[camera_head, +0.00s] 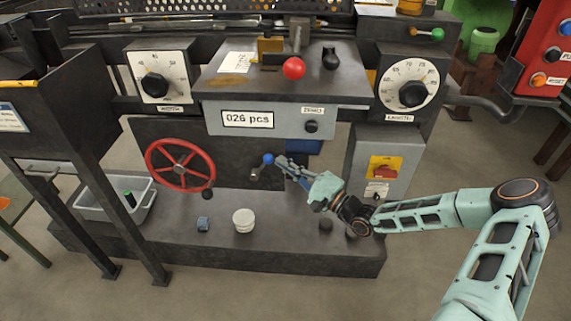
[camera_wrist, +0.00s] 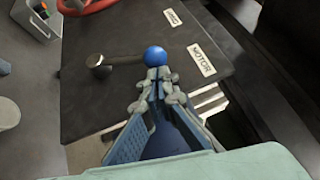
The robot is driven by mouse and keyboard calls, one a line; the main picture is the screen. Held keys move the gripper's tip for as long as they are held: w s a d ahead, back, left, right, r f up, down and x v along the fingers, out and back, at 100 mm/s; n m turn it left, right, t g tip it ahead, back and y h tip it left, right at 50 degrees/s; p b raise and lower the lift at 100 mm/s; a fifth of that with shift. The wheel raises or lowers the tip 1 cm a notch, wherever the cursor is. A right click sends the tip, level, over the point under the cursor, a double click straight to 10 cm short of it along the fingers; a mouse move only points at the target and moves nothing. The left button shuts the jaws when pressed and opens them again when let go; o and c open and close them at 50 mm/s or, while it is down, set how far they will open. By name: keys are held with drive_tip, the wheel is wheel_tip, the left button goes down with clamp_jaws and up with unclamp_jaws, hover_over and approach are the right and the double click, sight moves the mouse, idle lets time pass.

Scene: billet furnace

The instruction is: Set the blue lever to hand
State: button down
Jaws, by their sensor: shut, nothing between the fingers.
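The blue lever has a blue ball knob (camera_head: 268,159) on a short dark arm, on the dark front panel below the counter box. The wrist view shows the blue lever's knob (camera_wrist: 154,56) right of its round pivot. The MOTOR label (camera_wrist: 202,60) lies right of the knob. A shorter label (camera_wrist: 173,17), hard to read, lies farther up. My gripper (camera_head: 281,162) is shut and empty, its tips just right of the knob in the head view. In the wrist view my gripper (camera_wrist: 158,77) is right below the knob; I cannot tell whether they touch.
A red handwheel (camera_head: 180,166) is left of the lever. A grey switch box (camera_head: 383,163) with a red switch stands to the right. A white round stack (camera_head: 243,220) and a small blue part (camera_head: 203,224) sit on the base ledge. A red ball lever (camera_head: 293,69) is above.

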drive_tip(key=shift+r, duration=0.15)
drive_tip(key=shift+a+r+p, duration=0.2)
drive_tip(key=shift+p, duration=0.65)
